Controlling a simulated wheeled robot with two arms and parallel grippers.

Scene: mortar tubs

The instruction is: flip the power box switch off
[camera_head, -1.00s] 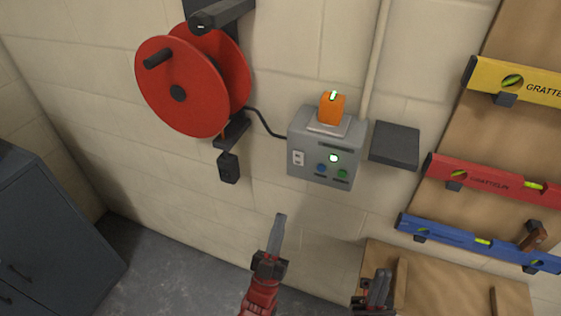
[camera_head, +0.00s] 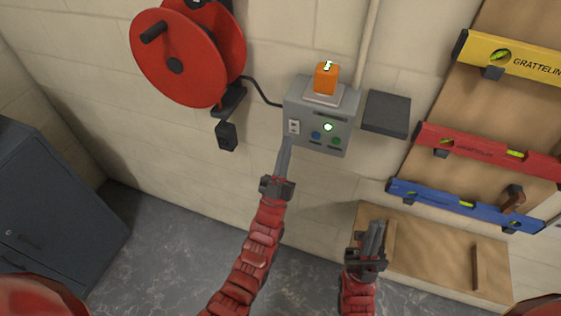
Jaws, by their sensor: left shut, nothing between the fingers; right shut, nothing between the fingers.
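The grey power box (camera_head: 318,112) is on the wall at the upper middle. On its top is an orange switch (camera_head: 325,80) that stands upright with a lit green-white mark at its tip. The box front has a lit round green lamp (camera_head: 328,127), a blue button, a green button and a white socket. My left gripper (camera_head: 286,147) is shut and empty, with its tip at the lower left of the box front; I cannot tell whether it touches. My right gripper (camera_head: 375,230) is shut and empty, lower right, below the box and apart from it.
A red cable reel (camera_head: 185,60) hangs left of the box, with a black plug (camera_head: 227,136) below it. A dark shelf (camera_head: 386,113) juts out right of the box. Spirit levels (camera_head: 466,202) hang on a wooden board at right. A dark cabinet (camera_head: 55,215) stands at left.

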